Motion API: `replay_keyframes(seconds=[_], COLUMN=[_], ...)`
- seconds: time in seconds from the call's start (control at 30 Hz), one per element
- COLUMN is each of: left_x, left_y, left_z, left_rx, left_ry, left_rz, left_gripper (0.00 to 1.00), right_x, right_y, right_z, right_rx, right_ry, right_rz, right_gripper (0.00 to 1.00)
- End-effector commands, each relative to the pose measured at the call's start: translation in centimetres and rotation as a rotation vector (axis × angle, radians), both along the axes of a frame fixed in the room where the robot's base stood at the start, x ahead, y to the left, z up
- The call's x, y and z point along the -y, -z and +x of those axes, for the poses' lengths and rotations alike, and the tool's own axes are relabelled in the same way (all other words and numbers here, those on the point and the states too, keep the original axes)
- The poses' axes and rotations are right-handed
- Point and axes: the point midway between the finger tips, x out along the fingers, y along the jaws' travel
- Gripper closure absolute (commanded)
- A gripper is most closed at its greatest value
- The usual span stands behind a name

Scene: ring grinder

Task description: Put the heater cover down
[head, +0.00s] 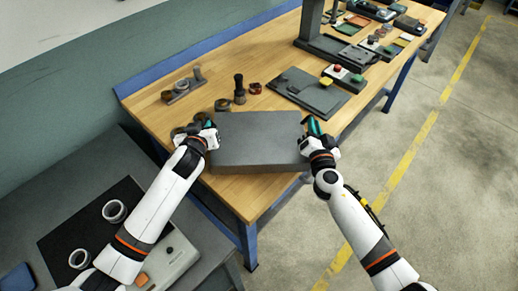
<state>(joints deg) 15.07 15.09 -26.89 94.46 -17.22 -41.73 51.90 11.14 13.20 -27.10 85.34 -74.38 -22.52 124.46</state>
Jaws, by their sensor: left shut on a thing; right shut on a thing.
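The heater cover (258,142) is a wide dark grey box shape over the near end of the wooden table. My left gripper (208,128) is shut on its left side. My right gripper (307,124) is shut on its right side near the far corner. The cover looks roughly level. I cannot tell whether its underside touches the table or is held just above it.
The wooden table (160,105) holds a dark plate (300,95), a black upright tool (239,88) and several small parts behind the cover. A grey bench at lower left carries white rings (114,211) on a black mat (62,235). The floor at right is clear.

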Motion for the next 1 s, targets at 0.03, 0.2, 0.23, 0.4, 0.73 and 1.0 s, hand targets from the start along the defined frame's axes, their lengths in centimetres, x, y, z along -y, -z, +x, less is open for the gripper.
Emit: replay_keyframes(seconds=[0.03,0.2,0.23,0.4,0.73,1.0], left_x=[-0.3,-0.2,-0.2,-0.1,-0.2,-0.4], left_y=[0.6,0.2,0.2,0.2,-1.0,-3.2], left_z=[0.1,0.0,0.0,0.0,-3.3,-8.5], left_rx=[0.001,-0.001,-0.001,0.0,-0.001,0.0], left_ry=[-0.006,-0.005,-0.004,-0.002,-0.001,-0.002], left_rz=[0.001,0.001,0.001,0.001,-0.002,0.0], left_gripper=[1.0,0.65,0.65,0.65,0.65,0.65], right_x=[0.2,0.1,0.1,0.1,0.0,0.0], right_y=[0.6,0.2,0.2,0.2,0.2,0.2], right_z=[0.1,0.0,0.0,0.0,0.0,0.0], right_rx=[0.002,0.0,0.0,0.0,0.0,0.0], right_ry=[0.006,0.004,0.004,0.001,0.0,0.0], right_rz=[0.002,0.001,0.001,0.001,0.0,0.0], right_gripper=[1.0,0.65,0.65,0.65,0.65,0.65])
